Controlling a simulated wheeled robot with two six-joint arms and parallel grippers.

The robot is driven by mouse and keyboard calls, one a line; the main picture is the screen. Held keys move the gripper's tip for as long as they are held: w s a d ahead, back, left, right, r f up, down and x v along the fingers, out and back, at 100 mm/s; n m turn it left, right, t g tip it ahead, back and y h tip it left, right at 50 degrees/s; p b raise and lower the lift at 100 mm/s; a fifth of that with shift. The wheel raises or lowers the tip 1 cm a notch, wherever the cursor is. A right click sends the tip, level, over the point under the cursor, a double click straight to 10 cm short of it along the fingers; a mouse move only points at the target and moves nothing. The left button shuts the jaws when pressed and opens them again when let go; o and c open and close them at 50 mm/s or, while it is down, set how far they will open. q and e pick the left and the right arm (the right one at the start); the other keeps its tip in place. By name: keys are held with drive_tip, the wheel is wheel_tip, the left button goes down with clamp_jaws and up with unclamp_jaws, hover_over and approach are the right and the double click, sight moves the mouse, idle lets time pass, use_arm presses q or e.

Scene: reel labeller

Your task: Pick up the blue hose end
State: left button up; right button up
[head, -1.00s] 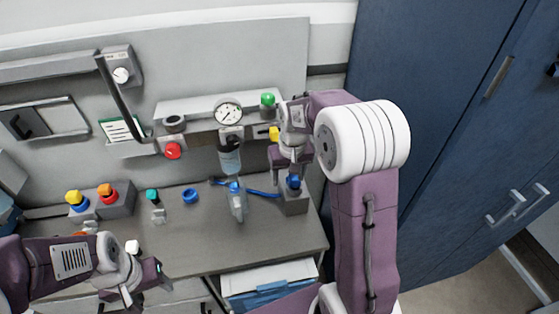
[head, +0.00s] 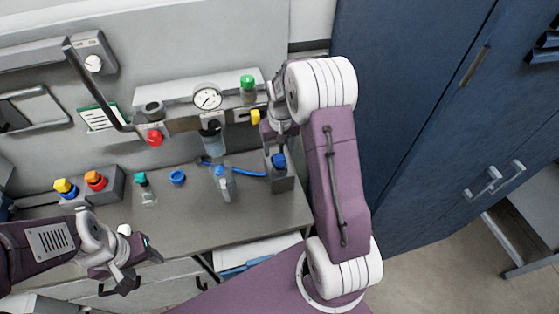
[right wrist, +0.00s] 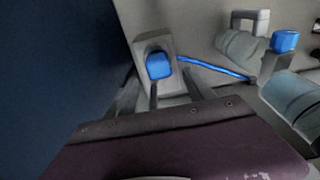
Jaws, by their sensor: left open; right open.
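The blue hose end (head: 279,160) stands in a grey block (head: 281,181) at the right end of the bench. A thin blue hose (head: 249,173) runs left from near it. My right gripper (head: 273,143) is directly above and behind it, partly hidden by its own arm. In the right wrist view the blue hose end (right wrist: 158,65) shows beyond and between the open fingers (right wrist: 160,90), with no clear contact visible. My left gripper (head: 142,268) is open and empty at the bench's front left edge, far from the hose.
A gauge (head: 207,98) and a red knob (head: 154,138) are above. A blue cabinet (head: 425,120) rises on the right.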

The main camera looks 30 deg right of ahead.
sight(279, 156)
wheel_tip(279, 156, down, 5)
drive_tip(key=shift+d+r+p, duration=0.1)
drive_tip(key=shift+p, duration=0.75)
drive_tip(key=shift+w+d+f, duration=0.1)
drive_tip(key=shift+f, duration=0.1)
drive_tip(key=shift+r, duration=0.1)
drive_tip(key=c, duration=0.7)
clamp_jaws()
drive_tip(key=shift+r, duration=0.1)
